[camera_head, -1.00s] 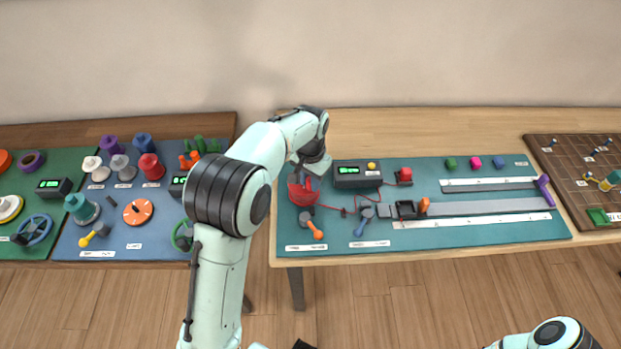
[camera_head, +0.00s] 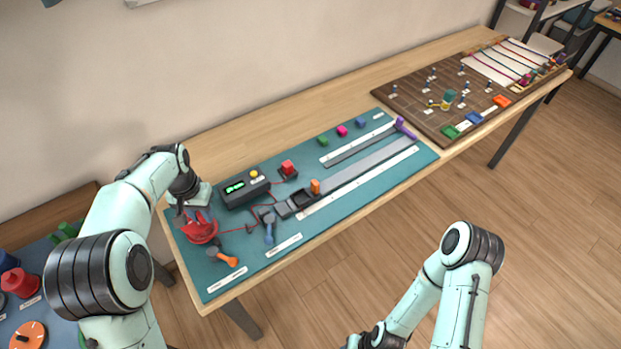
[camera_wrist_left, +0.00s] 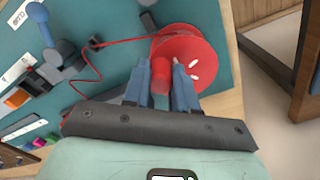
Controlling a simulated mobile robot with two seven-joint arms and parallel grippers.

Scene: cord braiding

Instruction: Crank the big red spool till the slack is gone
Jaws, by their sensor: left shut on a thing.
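The big red spool (camera_head: 203,232) stands at the left end of the teal mat, with its red disc (camera_wrist_left: 190,50) clear in the left wrist view. My left gripper (camera_head: 190,210) is at the spool. In the left wrist view, its blue fingers (camera_wrist_left: 168,82) are shut on the spool's red crank handle (camera_wrist_left: 161,72). A red cord (camera_wrist_left: 125,40) runs fairly straight from the spool to a small dark guide (camera_wrist_left: 96,42). Beyond the guide, the cord bends in a loose curve. My right gripper is outside the frames; only its arm shows.
An orange-handled lever (camera_head: 224,257) and a blue-handled lever (camera_head: 269,228) stand near the spool. A black box with a green display (camera_head: 246,190) is behind them. A sled (camera_head: 303,198) sits on a grey track. A brown pegboard (camera_head: 440,90) lies farther right.

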